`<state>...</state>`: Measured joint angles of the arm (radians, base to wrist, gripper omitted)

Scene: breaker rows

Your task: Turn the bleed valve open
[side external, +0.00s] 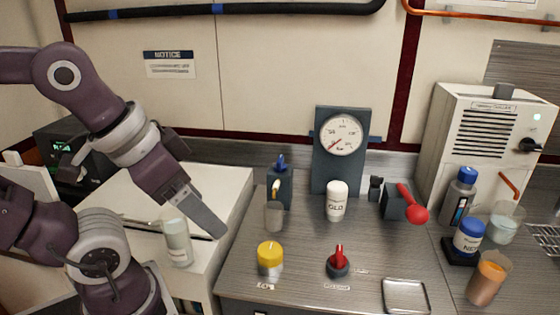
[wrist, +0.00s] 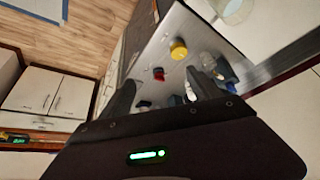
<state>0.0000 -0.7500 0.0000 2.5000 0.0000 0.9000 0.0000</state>
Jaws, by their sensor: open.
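Several controls could be the bleed valve, and their labels are too small to read. A red-handled knob (side external: 339,262) on a dark round base stands at the front of the metal counter; it also shows in the wrist view (wrist: 158,74). A yellow-topped knob (side external: 269,255) stands to its left, also in the wrist view (wrist: 179,48). A dark block with a red ball-ended lever (side external: 411,204) sits further back right. My gripper (side external: 212,228) is in the air left of these controls, touching none. In the wrist view its fingers (wrist: 160,78) are apart with nothing held.
A round gauge (side external: 341,136) stands at the back. A metal tray (side external: 405,281), bottles and an orange-filled cup (side external: 488,280) are at right.

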